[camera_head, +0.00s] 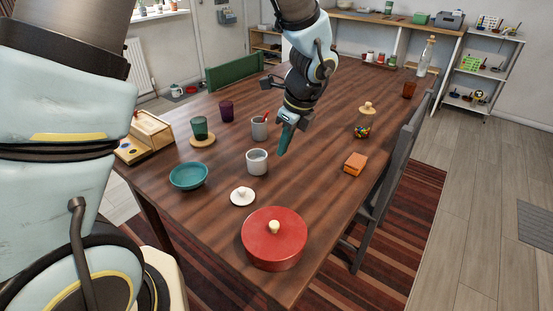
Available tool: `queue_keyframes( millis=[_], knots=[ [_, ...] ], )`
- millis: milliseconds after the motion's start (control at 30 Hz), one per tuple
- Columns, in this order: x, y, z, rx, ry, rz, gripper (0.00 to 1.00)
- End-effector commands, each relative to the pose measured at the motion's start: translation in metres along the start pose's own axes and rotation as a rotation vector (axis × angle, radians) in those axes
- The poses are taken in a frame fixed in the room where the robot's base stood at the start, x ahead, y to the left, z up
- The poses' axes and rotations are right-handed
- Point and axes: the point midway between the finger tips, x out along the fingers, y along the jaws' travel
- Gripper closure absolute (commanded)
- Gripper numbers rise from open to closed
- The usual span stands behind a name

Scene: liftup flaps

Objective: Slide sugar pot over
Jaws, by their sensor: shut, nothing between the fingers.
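A small light grey pot (257,168), open at the top, stands upright near the middle of the wooden table; I take it for the sugar pot. A white lid with a knob (242,196) lies on the table just in front of it. My gripper (281,152) points down, shut and empty, just to the right of and slightly behind the pot. A narrow gap seems to show between the fingertips and the pot; whether they touch the table I cannot tell.
A grey cup with a red-tipped stick (260,129) stands behind the pot. A teal bowl (188,176) is to its left, a red lidded pot (274,241) in front. An orange block (355,163) and candy jar (363,122) are right. The table (315,180) between is clear.

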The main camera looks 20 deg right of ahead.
Motion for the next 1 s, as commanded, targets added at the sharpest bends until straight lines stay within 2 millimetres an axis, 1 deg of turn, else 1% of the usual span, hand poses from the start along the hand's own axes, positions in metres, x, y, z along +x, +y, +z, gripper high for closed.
queue_keyframes(
  millis=[33, 100, 167, 267, 367, 700, 733, 800, 1000],
  knots=[
    [0.0, -0.004, -0.007, 0.044, -0.006, -0.004, 1.0],
    [0.001, -0.007, -0.011, 0.077, -0.011, -0.006, 1.0],
    [0.004, -0.007, -0.011, 0.086, -0.012, -0.006, 1.0],
    [0.016, -0.007, -0.011, 0.085, -0.012, -0.004, 1.0],
    [0.034, -0.006, -0.011, 0.084, -0.012, -0.003, 1.0],
    [0.102, -0.006, -0.01, 0.082, -0.011, -0.003, 1.0],
    [0.1, -0.007, -0.002, 0.077, -0.012, -0.005, 1.0],
    [0.102, -0.008, 0.009, 0.076, -0.011, -0.006, 1.0],
    [0.108, -0.01, 0.026, 0.077, -0.01, -0.006, 1.0]
  ],
)
